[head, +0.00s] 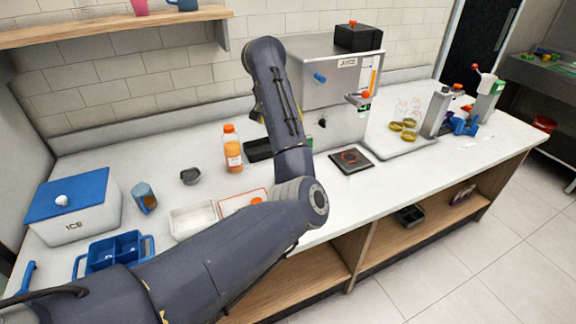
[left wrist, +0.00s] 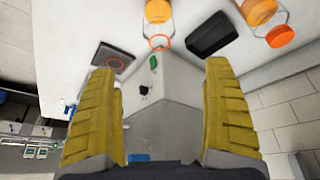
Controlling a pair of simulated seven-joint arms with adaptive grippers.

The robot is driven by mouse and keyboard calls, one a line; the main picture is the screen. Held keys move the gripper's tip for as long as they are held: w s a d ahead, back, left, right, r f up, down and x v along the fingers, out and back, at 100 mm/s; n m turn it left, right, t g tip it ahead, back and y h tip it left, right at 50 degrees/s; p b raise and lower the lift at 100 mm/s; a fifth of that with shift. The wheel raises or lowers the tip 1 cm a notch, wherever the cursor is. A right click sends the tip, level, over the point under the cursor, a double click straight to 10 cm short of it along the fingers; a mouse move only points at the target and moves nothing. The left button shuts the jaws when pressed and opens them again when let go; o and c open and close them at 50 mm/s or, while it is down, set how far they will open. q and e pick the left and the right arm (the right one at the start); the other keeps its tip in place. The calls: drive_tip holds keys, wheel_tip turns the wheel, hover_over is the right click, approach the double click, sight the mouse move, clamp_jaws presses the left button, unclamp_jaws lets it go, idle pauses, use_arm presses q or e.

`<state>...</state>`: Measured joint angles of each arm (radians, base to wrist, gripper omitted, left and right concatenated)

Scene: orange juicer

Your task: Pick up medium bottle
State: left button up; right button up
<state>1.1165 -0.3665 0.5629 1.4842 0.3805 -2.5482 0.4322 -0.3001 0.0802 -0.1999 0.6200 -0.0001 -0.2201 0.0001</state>
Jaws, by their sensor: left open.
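In the head view, a bottle with orange contents (head: 233,158) stands on the counter left of my left forearm. I cannot tell which is the medium one. My left gripper (left wrist: 160,70) is open with nothing between its yellow fingers, apart from the bottles. My arm mostly hides it in the head view. My right gripper is not in view.
The juicer machine (head: 331,95) stands right behind my left forearm. An ice box (head: 75,215) stands far left. A dark square pad (head: 351,161) lies before the juicer.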

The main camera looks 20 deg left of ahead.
use_arm(q)
drive_tip(key=x, duration=1.6)
drive_tip(key=shift+o, duration=0.2)
drive_tip(key=c, duration=1.5)
drive_tip(key=shift+w+r, duration=0.1)
drive_tip(key=shift+c, duration=1)
